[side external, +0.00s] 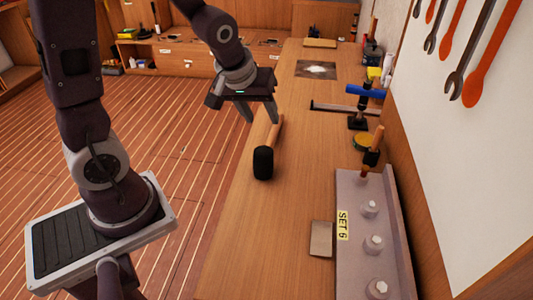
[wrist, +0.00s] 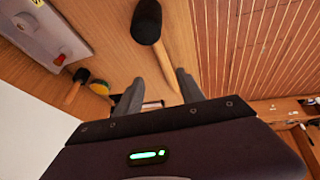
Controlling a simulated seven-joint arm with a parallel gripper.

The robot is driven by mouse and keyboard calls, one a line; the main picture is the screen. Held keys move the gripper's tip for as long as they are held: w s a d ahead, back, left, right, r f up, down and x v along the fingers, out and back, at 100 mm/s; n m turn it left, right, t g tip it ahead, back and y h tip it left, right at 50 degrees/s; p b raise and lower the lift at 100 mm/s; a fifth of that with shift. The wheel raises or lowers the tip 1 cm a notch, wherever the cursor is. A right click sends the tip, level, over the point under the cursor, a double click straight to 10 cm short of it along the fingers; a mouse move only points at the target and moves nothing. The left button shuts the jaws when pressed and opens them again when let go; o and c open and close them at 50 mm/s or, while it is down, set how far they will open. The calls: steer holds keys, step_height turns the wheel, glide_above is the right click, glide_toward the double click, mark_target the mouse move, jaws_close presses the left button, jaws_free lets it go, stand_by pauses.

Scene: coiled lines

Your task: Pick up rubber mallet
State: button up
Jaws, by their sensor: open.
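The rubber mallet lies on the wooden workbench, with its black head (side external: 263,163) toward the camera and its wooden handle (side external: 276,128) pointing away in the side external view. My gripper (side external: 260,119) is open and empty above the bench, close to the handle end. In the wrist view the mallet's black head (wrist: 147,22) is at the top, and its handle (wrist: 166,62) runs down toward the gap between my open fingers (wrist: 158,84). The handle's far end lies near that gap. I cannot tell how high the fingers are above it.
A grey rack labelled SET 6 (side external: 343,225) stands along the wall side of the workbench (side external: 280,235). A wooden-handled tool (side external: 374,145), a yellow-green tin (side external: 363,141) and a blue-handled clamp (side external: 364,92) stand beyond it. Bench around the mallet is clear.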

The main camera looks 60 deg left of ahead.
mark_target(271, 137)
steer(key=shift+n, duration=0.8)
steer(key=x, duration=0.8)
steer(key=a+x, duration=0.1)
steer(key=x, duration=0.3)
steer(key=shift+a, duration=0.1)
steer(key=shift+r, duration=0.1)
jaws_close()
